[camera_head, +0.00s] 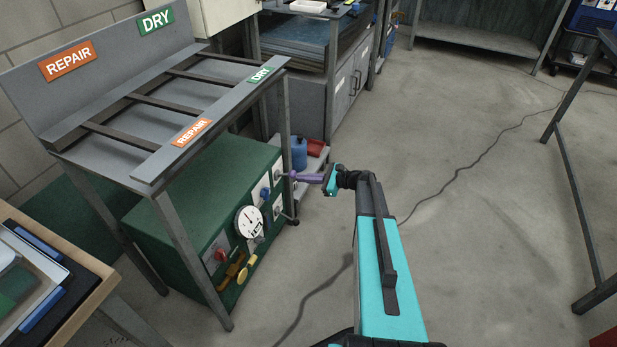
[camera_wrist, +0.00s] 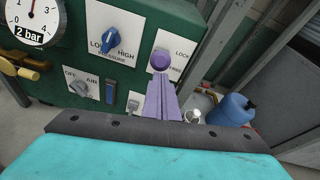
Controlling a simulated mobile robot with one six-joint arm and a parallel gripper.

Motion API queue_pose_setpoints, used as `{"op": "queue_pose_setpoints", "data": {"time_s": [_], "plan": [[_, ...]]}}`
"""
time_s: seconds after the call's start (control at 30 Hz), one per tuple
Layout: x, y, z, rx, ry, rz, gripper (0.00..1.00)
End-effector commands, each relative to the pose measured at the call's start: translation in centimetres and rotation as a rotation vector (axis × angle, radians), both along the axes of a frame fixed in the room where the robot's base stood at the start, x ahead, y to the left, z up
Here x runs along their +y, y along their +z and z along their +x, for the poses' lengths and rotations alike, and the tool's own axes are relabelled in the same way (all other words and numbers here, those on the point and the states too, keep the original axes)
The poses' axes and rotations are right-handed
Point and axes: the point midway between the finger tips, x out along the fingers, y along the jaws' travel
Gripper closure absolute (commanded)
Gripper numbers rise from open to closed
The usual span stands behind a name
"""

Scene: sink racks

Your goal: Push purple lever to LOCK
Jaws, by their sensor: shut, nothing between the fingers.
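The purple lever (camera_wrist: 161,59) shows in the wrist view as a round purple end on a white plate. The word LOCK (camera_wrist: 182,51) is printed at the plate's upper right; a lower label is partly covered and unreadable. My gripper (camera_wrist: 161,78) has purple fingers, shut together and empty, pointing at the panel. Their tips appear just below the lever's round end; I cannot tell whether they touch it. In the head view my gripper (camera_head: 296,176) reaches left to the right end of the green cabinet's front, and its fingers hide most of the lever there.
The green cabinet (camera_head: 180,190) also carries a gauge (camera_head: 249,222), a blue pressure knob (camera_wrist: 115,43), a grey air knob (camera_wrist: 80,88) and a yellow handle (camera_head: 247,268). A grey rack stands over it. A blue container (camera_wrist: 230,109) stands right of the panel. Open floor lies right.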

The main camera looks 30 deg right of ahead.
Motion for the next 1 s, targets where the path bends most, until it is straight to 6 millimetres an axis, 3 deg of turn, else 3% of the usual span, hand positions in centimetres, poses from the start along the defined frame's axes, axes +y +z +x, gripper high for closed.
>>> {"op": "queue_pose_setpoints", "data": {"time_s": [0.67,1.0], "plan": [[1.8,0.3,0.5,-0.005,0.023,0.006,1.00],[0.4,-1.8,0.1,-0.002,0.023,0.003,1.00]]}}
